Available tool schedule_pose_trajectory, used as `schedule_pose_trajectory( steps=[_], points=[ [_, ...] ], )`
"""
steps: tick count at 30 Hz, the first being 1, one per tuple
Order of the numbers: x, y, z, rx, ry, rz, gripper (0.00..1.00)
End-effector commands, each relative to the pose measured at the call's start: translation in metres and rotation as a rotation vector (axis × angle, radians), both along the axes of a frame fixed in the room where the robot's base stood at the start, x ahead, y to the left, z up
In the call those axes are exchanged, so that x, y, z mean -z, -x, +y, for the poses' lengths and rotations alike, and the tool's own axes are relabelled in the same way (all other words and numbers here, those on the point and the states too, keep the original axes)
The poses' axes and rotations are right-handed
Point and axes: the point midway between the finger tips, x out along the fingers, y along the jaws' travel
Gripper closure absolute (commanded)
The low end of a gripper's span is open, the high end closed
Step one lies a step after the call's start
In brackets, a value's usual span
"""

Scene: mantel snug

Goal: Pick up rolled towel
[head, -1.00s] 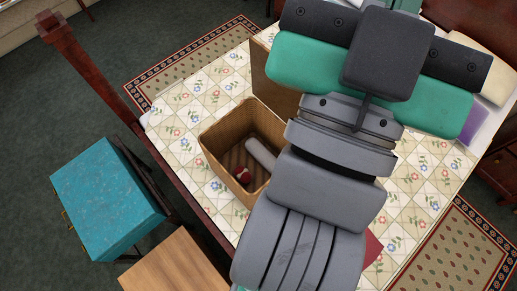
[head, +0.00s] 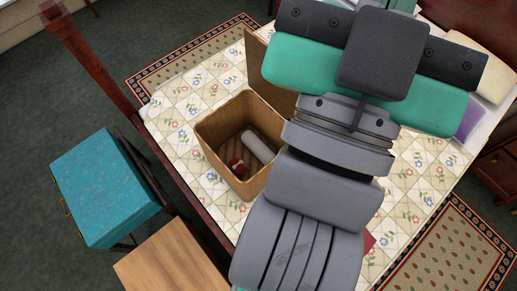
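A pale grey roll (head: 258,147), which looks like the rolled towel, lies inside an open wooden box (head: 217,161) in the head view. It lies slantwise on the box floor. A small red and white item (head: 237,167) lies beside its lower left end. The box stands on the patterned bed cover, left of my arm. My grey and green arm links fill the middle and right of the view and hide part of the box's right side. My gripper cannot be made out in this view.
The patterned bed cover (head: 186,120) has bare room left of the box and right of my arm. A dark red bedpost (head: 95,65) rises at the upper left. A teal cabinet (head: 105,188) and a wooden top (head: 170,262) stand off the bed's left side.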

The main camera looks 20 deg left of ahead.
Motion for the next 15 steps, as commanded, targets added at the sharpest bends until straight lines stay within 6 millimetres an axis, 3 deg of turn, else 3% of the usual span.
schedule_pose_trajectory(
  steps=[9, 15],
  points=[
    [0.0, 0.0, 0.0, 0.0, 0.0, 0.0, 1.0],
    [0.0, 0.0, 0.0, 0.0, 0.0, 0.0, 0.63]
  ],
)
